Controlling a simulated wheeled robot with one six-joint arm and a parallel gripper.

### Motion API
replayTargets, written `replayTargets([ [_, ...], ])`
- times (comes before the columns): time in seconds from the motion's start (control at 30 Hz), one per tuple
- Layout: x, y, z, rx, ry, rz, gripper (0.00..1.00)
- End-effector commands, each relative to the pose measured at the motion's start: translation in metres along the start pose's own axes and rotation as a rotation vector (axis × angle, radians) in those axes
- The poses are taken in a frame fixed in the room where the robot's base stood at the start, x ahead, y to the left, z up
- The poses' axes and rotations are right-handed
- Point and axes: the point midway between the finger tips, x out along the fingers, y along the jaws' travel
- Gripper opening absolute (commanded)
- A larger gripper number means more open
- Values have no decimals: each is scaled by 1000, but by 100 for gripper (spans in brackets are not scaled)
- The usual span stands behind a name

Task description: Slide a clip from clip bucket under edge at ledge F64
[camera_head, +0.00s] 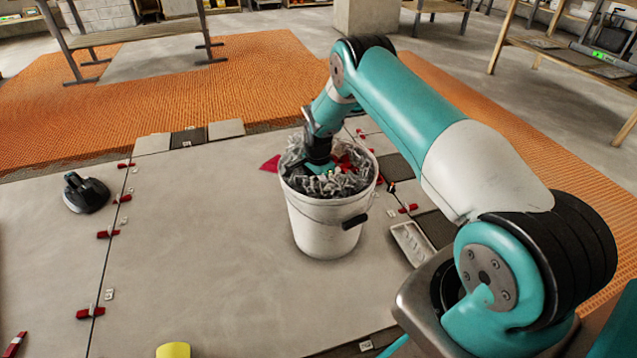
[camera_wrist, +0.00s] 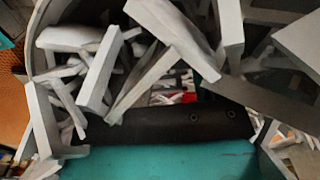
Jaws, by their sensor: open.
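The clip bucket (camera_head: 320,225) is a white pail standing on a large grey tile, full of loose grey clips (camera_head: 345,184). My gripper (camera_head: 321,170) is down in the top of the bucket, among the clips, and is open. Its fingertips are hidden by the clips in the body view. In the wrist view, pale grey clips (camera_wrist: 100,72) lie close and tangled in front of a black and teal part of my gripper. I cannot see any clip held between the jaws. No readable label marks ledge F64, so I cannot tell which edge it is.
Red wedges with small clips (camera_head: 90,312) line the tile joint at left. A black suction tool (camera_head: 85,192) lies there. A grey tray (camera_head: 411,243) lies right of the bucket. Orange matting (camera_head: 262,75) covers the floor behind. The tile left of the bucket is mostly clear.

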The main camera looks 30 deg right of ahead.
Motion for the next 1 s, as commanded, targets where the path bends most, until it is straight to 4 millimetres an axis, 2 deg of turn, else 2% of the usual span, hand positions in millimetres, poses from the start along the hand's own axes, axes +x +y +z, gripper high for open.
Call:
replayTargets([
  [0.17,-22,-1,0,-1,1,-1,65],
  [0.5,-108,-4,-4,-1,1,-2,65],
  [0.7,-150,-4,-4,-1,1,-1,65],
  [0.93,-173,-3,-3,-5,0,-1,65],
  [1.0,-184,-4,3,-35,-4,-6,65],
])
